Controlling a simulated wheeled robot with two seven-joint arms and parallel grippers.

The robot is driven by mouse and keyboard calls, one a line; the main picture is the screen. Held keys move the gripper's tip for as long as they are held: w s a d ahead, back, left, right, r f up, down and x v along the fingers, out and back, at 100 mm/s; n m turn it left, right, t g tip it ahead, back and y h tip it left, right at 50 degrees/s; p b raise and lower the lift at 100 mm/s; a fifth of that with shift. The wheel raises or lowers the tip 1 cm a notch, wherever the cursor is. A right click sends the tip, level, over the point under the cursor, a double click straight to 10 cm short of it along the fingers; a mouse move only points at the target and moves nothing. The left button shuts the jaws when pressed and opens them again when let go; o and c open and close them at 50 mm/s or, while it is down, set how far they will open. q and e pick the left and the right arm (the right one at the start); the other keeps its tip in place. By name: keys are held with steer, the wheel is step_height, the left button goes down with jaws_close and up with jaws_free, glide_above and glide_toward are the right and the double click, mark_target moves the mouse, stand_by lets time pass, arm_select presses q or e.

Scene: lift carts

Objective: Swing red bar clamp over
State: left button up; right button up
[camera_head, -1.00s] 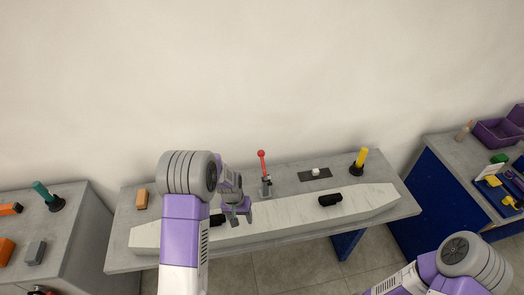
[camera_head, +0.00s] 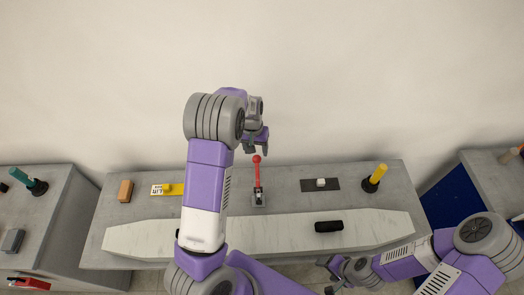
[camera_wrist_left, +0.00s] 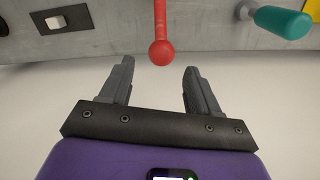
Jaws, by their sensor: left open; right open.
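The red bar clamp (camera_head: 257,176) stands on a grey base on the bench, its bar pointing toward the wall and ending in a red ball. My left gripper (camera_head: 255,145) is open and empty, just on the wall side of the ball. In the left wrist view the red ball (camera_wrist_left: 162,53) lies at the gap between the open fingers of my left gripper (camera_wrist_left: 160,72), apart from both. The clamp's base is out of that view. My right gripper (camera_head: 327,275) is open and empty at the bench's front edge, far from the clamp.
A long pale board (camera_head: 280,235) with a black grip (camera_head: 329,226) lies along the bench front. Behind it are a white switch on a dark plate (camera_head: 334,184), a yellow handle (camera_head: 376,176), an orange block (camera_head: 125,191) and a yellow-and-white item (camera_head: 168,190). A teal handle (camera_wrist_left: 282,22) shows in the wrist view.

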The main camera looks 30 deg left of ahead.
mark_target(257, 156)
arm_select(q)
steer(key=f, duration=0.6)
steer(key=shift+s+d, duration=0.1)
steer(key=shift+d, duration=0.1)
steer(key=shift+s+f, duration=0.1)
steer(key=shift+s, duration=0.05)
steer(key=shift+c, duration=0.2)
steer(key=shift+c, duration=1.1)
jaws_close()
